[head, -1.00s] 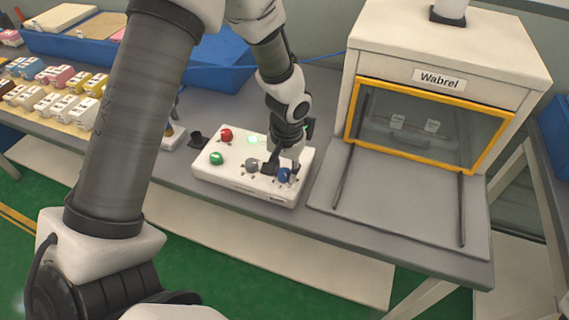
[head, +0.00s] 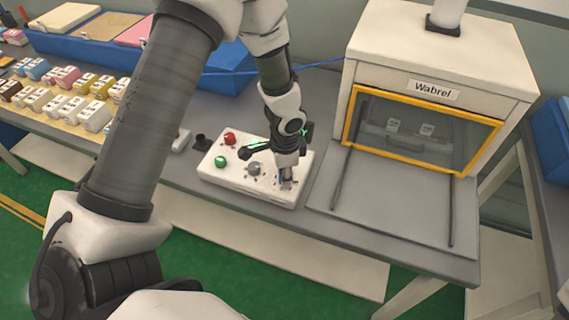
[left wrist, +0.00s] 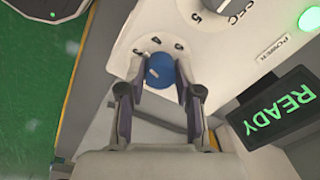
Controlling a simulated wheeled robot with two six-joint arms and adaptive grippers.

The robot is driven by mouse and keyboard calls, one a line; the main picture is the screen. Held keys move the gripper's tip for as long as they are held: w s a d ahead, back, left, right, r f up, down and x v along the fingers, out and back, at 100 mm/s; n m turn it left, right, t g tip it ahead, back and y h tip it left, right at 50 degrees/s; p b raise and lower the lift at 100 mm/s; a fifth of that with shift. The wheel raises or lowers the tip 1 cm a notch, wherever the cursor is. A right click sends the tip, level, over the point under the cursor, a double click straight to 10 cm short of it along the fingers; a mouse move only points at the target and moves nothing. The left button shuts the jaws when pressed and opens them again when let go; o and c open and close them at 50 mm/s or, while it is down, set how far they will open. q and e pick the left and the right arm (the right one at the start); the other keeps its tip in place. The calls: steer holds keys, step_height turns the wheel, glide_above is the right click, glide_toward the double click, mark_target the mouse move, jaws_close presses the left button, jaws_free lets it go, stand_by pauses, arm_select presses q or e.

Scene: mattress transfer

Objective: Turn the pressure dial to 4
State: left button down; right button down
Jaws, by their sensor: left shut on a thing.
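The white control box (head: 228,180) stands on the grey bench in the head view. My left gripper (head: 286,184) reaches down over its right end and hides most of the blue dial there. In the left wrist view the blue dial (left wrist: 160,69) sits between the two fingers of my left gripper (left wrist: 160,84), which is shut on it. The dial has a small pale mark on its left part. Small numerals stand around its far side, too small to read surely. A grey dial (head: 253,169) sits to the left of it in the head view. My right gripper is not in view.
A red button (head: 229,138) and a green button (head: 220,161) are on the box. A screen reading READY (left wrist: 278,110) is close beside my gripper. The Wabrel machine (head: 436,90) stands to the right with its yellow-framed door down.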

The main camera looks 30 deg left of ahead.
arm_select(q)
steer(key=m+p, duration=0.2)
steer(key=m, duration=0.1)
steer(key=shift+s+m, duration=0.15)
steer(key=shift+m, duration=0.15)
steer(key=shift+f+m+p, duration=0.1)
steer(key=shift+m+p, duration=0.7)
steer(key=shift+m, duration=0.9)
steer(key=c, duration=0.8)
jaws_free()
